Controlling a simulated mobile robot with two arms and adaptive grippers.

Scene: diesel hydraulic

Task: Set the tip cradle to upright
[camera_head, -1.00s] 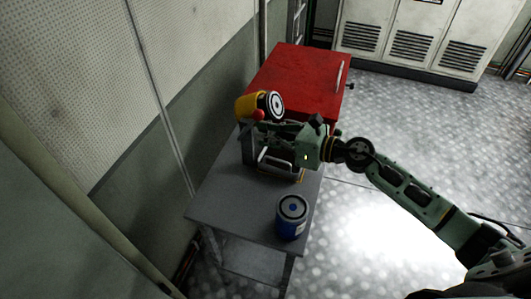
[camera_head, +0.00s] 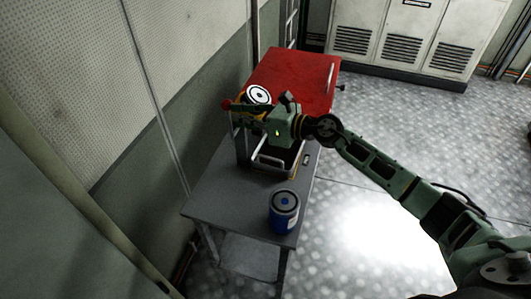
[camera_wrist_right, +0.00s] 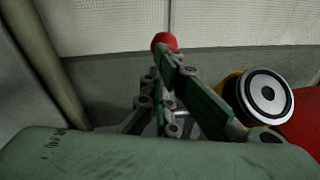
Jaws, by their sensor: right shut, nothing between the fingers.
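The tip cradle (camera_head: 239,127) stands on the grey table, largely hidden behind my right gripper. It carries a yellow can whose round black-and-white end (camera_head: 258,95) now faces mostly upward. A red knob (camera_head: 226,104) sticks out at its left. My right gripper (camera_head: 238,106) is shut and empty, reaching across the cradle with its fingertips close to the knob. In the right wrist view the knob (camera_wrist_right: 164,40) is just beyond the fingertips (camera_wrist_right: 163,58), and the can's end (camera_wrist_right: 265,96) is to their right. I cannot tell whether they touch. My left gripper is out of view.
A blue can (camera_head: 284,212) stands upright on the grey table (camera_head: 215,192). A red cabinet (camera_head: 298,76) is behind the cradle. The wall closes off the left; floor is open at right.

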